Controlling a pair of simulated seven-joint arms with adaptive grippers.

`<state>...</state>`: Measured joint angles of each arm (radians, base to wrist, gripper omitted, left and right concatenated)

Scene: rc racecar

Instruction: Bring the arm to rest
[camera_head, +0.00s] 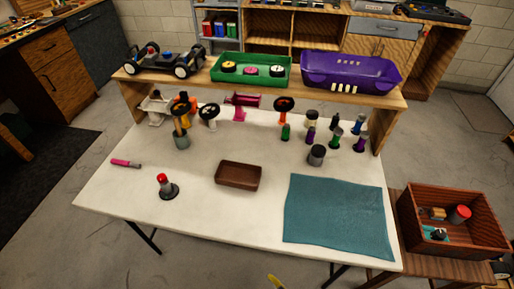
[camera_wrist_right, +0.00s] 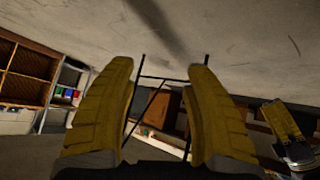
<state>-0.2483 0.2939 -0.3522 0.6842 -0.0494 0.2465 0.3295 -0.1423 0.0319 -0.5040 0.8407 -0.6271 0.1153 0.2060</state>
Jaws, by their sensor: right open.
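My right gripper (camera_wrist_right: 160,105) shows in the right wrist view as two yellow fingers standing well apart, with nothing between them. A further yellow gripper part (camera_wrist_right: 284,122) with a grey link is at the right edge of that view; it looks like my other gripper, but its jaw state is unclear. In the head view only a small yellow tip (camera_head: 275,282) shows at the bottom edge, in front of the table (camera_head: 130,200); I cannot tell which gripper it belongs to. No gripper is over the tabletop or touching anything there.
A brown tray (camera_head: 239,187), a teal mat (camera_head: 338,217), a red-topped stand (camera_head: 167,187) and a pink tool (camera_head: 126,163) lie on the table. A raised shelf (camera_head: 200,75) holds the racecar (camera_head: 162,61). A wooden crate (camera_head: 470,200) stands at the right.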

